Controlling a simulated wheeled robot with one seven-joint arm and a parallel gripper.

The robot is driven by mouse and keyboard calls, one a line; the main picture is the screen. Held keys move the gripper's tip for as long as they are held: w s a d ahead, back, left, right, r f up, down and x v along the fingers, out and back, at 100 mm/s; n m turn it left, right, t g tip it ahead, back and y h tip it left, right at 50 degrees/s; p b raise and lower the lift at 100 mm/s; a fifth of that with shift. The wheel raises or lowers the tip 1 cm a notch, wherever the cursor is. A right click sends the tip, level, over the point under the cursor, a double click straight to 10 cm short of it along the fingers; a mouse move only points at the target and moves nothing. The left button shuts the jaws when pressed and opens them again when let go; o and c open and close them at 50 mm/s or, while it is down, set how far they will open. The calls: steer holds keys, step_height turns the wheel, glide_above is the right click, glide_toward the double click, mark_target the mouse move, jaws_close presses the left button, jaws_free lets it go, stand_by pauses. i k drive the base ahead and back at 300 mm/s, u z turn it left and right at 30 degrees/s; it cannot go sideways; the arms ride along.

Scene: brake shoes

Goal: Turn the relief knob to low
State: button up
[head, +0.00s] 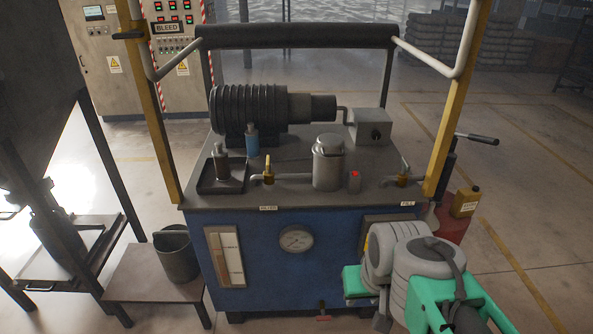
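My arm's grey and green links (400,258) fold in front of the machine's lower right side, well below and in front of the knob. The end of my arm is hidden or out of the picture, and I cannot make out any gripper fingers.
A ribbed motor (250,108), a canister (328,163) and brass valves (268,170) stand on top. Yellow posts (461,95) rise at both sides.

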mark_target(376, 135)
steer(key=k, duration=0.65)
steer(key=z, duration=0.4)
steer(key=i, duration=1.7)
steer(key=u, duration=0.75)
steer(key=i, duration=0.25)
steer(key=u, duration=0.15)
